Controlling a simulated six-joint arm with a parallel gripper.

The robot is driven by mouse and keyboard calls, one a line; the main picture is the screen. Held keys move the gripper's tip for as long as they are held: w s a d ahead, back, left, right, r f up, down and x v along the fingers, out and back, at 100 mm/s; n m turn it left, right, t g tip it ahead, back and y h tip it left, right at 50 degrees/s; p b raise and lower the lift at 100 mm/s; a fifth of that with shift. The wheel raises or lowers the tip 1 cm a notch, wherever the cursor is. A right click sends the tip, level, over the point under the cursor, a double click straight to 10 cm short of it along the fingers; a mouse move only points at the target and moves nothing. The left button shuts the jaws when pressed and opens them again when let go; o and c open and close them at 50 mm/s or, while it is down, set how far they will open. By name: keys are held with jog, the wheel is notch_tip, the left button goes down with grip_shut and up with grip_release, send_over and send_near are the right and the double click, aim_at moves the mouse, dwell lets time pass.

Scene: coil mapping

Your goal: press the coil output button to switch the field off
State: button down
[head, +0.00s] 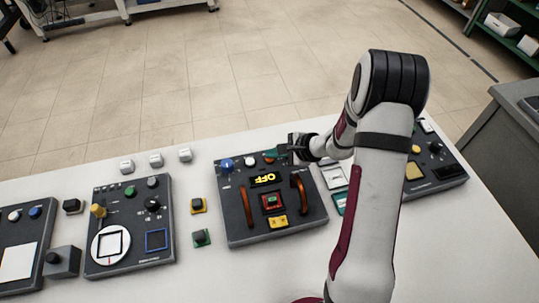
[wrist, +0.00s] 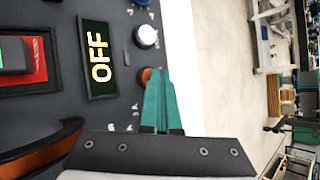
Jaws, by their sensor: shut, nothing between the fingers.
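A dark panel (head: 237,229) in the middle of the table carries a lit display (head: 265,180) that reads OFF in yellow, also seen in the wrist view (wrist: 98,58). Below the display is a red-framed button with a green face (head: 271,201); part of it shows in the wrist view (wrist: 12,55). An orange button (wrist: 146,74) and a white button (wrist: 147,36) sit along the panel's far edge. My gripper (head: 274,154) is shut and empty, its teal fingertips (wrist: 157,72) close beside the orange button and partly over it. Contact cannot be told. Labels are too small to read.
Two orange-brown handles (head: 247,206) (head: 301,194) rise on either side of the red-framed button. Other panels stand to the left (head: 157,258) and right (head: 440,178). Small loose boxes (head: 156,160) lie on the white table.

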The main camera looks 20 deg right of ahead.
notch_tip(320, 180, up, 7)
dwell(0.8)
jog(key=s+a+r+n+g+y, duration=0.1)
jog(key=s+a+r+n+g, duration=0.2)
jog(key=s+a+r+n, duration=0.35)
jog(key=s+a+r+n+g+h, duration=0.1)
jog(key=s+r+n+g+h, duration=0.1)
jog(key=s, duration=1)
jog(key=s+r+n+g+h, duration=0.1)
jog(key=s+n, duration=0.3)
jog(key=s, duration=0.8)
jog(key=shift+a+r+g+h, duration=0.4)
jog(key=shift+g+h, duration=0.1)
jog(key=shift+h, duration=0.4)
